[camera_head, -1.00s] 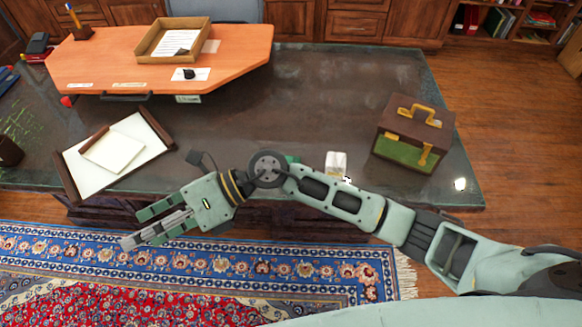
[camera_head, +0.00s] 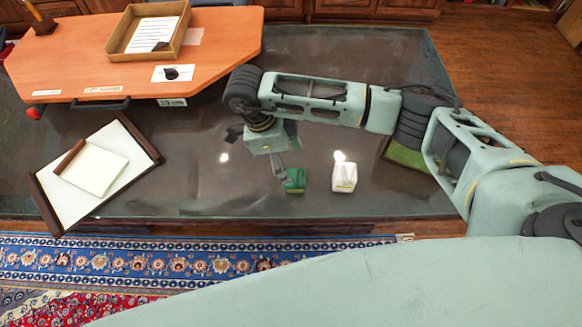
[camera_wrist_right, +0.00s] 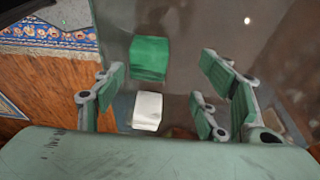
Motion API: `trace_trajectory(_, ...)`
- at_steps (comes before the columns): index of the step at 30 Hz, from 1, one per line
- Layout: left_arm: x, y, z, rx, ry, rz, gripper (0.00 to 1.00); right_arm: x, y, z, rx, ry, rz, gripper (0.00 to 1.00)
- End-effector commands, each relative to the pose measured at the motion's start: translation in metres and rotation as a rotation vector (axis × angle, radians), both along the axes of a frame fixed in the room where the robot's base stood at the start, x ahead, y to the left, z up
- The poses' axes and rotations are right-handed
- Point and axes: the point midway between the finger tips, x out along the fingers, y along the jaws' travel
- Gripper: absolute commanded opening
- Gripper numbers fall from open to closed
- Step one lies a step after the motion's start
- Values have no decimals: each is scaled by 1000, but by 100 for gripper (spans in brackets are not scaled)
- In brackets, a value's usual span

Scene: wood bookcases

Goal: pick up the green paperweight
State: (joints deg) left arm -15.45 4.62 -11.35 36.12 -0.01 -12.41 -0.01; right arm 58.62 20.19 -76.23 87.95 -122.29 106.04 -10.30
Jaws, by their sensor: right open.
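The green paperweight (camera_head: 295,181) is a small green block on the dark desk, near its front edge, just left of a white block. It also shows in the right wrist view (camera_wrist_right: 150,58), upper middle, ahead of the white block. My right gripper (camera_head: 280,178) points down at the desk above or beside the green paperweight; in the head view its fingers partly overlap the paperweight. In the right wrist view the right gripper (camera_wrist_right: 165,105) is open, its fingers spread to either side, with nothing held. My left gripper is not in view.
A white block (camera_head: 344,177) stands right beside the paperweight and shows between the fingers in the wrist view (camera_wrist_right: 147,111). A green and brown box (camera_head: 405,156) is partly hidden behind my arm. A framed blotter (camera_head: 98,172) lies left. The desk (camera_head: 200,190) is clear between.

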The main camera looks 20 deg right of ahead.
Motion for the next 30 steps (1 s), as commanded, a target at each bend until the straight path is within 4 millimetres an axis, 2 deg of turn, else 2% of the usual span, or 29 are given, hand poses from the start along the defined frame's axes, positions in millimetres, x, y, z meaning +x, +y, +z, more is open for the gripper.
trace_trajectory(7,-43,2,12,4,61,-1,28,-8,-9,-24,0,7,0,66)
trace_trajectory(11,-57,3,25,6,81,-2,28,-16,-17,-41,0,7,-1,66)
trace_trajectory(16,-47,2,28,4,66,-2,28,-17,-20,-63,3,4,0,66)
trace_trajectory(21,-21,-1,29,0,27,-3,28,-16,-21,-67,3,2,1,66)
trace_trajectory(24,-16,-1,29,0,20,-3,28,-16,-21,-67,4,3,2,66)
trace_trajectory(30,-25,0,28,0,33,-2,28,-16,-21,-67,4,2,1,48)
